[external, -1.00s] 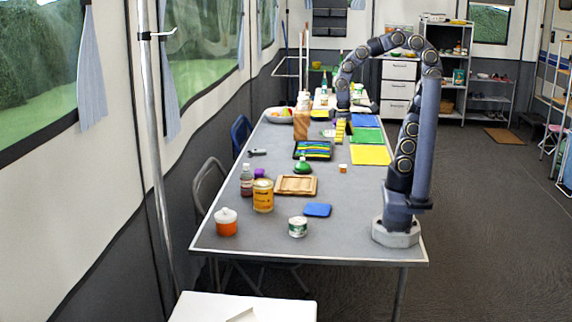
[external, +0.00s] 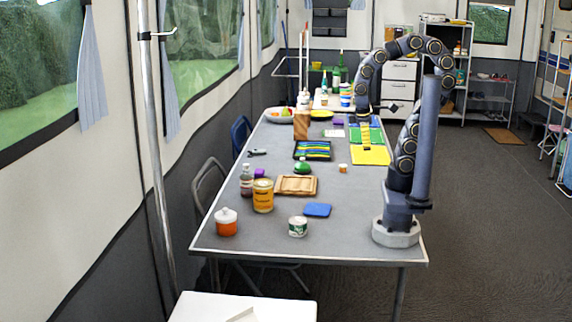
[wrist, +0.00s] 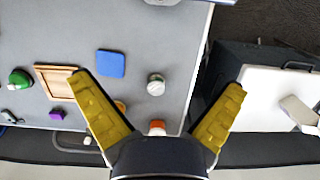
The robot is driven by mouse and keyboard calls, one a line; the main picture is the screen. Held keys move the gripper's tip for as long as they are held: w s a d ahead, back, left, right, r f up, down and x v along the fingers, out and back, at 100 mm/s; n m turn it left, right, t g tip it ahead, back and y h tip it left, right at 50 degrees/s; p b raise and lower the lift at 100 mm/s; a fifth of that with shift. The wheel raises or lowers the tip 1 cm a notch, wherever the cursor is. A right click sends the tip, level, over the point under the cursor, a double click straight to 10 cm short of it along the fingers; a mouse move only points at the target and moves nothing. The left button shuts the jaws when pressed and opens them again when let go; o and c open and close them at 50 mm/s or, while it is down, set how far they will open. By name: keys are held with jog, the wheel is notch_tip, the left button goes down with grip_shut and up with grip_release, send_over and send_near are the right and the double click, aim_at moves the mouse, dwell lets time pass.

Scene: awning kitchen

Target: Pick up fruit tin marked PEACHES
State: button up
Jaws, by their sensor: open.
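A large yellow-orange tin (external: 263,196) stands upright on the near left part of the table. A smaller white and green tin (external: 298,227) stands to its right, nearer the front edge. I cannot read PEACHES on either label. The small tin (wrist: 156,84) shows between the fingers, far below. The yellow-orange tin (wrist: 121,106) is mostly hidden behind the left finger.
A white and orange jar (external: 226,222), a dark bottle (external: 246,181) and a wooden tray (external: 296,185) stand near the large tin. A blue pad (external: 317,210) lies between the tray and small tin. The table's near right surface (external: 345,225) is clear.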

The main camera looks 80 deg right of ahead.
jog(key=w+d+m, duration=0.2)
jog(key=w+m, duration=0.1)
jog(key=w, duration=0.6)
jog(key=m+t+h, duration=0.1)
jog(key=m+t, duration=0.1)
jog(key=m, duration=0.8)
send_over(263, 182)
jog(key=f, duration=1.6)
jog(key=shift+s+a, duration=0.25)
jog(key=shift+s, duration=0.15)
jog(key=shift+w+d+f, duration=0.1)
jog(key=shift+f, duration=0.5)
jog(key=shift+w+d+f, duration=0.1)
jog(key=shift+f, duration=0.45)
jog(key=f, duration=0.5)
jog(key=shift+w+d+f, duration=0.15)
jog(key=shift+w+f, duration=0.1)
jog(key=shift+f, duration=0.15)
jog(key=c, duration=0.9)
jog(key=shift+c, duration=0.3)
